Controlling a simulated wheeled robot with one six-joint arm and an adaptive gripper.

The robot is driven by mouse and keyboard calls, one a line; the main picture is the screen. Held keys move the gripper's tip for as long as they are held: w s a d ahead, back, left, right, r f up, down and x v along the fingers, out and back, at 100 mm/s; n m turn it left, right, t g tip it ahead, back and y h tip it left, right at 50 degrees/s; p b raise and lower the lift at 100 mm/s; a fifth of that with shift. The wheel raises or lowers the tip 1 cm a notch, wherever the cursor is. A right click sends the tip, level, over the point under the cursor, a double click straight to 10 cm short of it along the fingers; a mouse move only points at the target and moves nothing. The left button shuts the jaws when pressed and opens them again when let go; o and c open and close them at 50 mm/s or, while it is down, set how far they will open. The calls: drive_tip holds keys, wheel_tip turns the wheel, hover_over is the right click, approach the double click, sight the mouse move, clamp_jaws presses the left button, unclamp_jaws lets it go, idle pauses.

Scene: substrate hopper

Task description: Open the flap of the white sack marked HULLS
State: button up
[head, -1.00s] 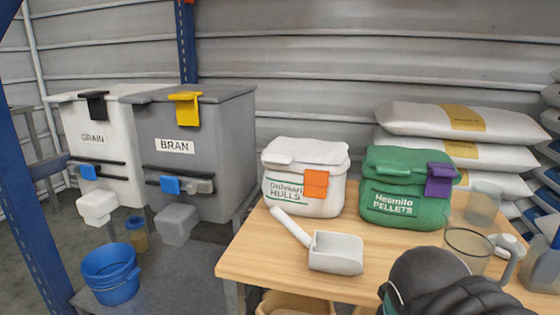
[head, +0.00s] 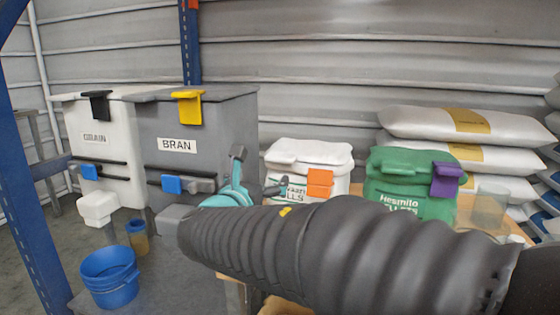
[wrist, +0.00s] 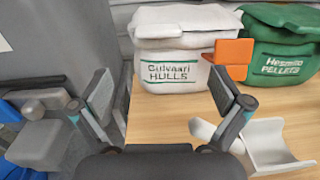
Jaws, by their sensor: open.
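The white sack marked HULLS (head: 278,173) stands on the wooden table, partly hidden behind my arm in the head view. Its white top flap (head: 310,152) is folded down, with an orange tab (head: 320,183) at its front right. In the wrist view the sack (wrist: 165,85) is ahead, with its flap (wrist: 185,20) on top and the orange tab (wrist: 230,52) behind the right fingertip. My gripper (wrist: 161,92) is open and empty, its fingers spread in front of the sack. In the head view my gripper (head: 259,172) is left of the tab.
A green pellets sack (head: 400,205) with a purple tab stands right of the white one. A white scoop (wrist: 265,145) lies on the table (wrist: 165,125) near the right finger. The grey BRAN bin (head: 225,130) stands at left. A blue bucket (head: 108,275) is lower left.

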sight(278, 159)
drive_tip(key=x, duration=1.3)
drive_tip(key=shift+w+a, duration=0.1)
drive_tip(key=shift+w, duration=0.3)
drive_tip(key=c, duration=1.5)
drive_tip(key=shift+r+p, duration=0.15)
drive_tip(key=shift+p, duration=0.15)
drive_tip(key=shift+c, duration=0.2)
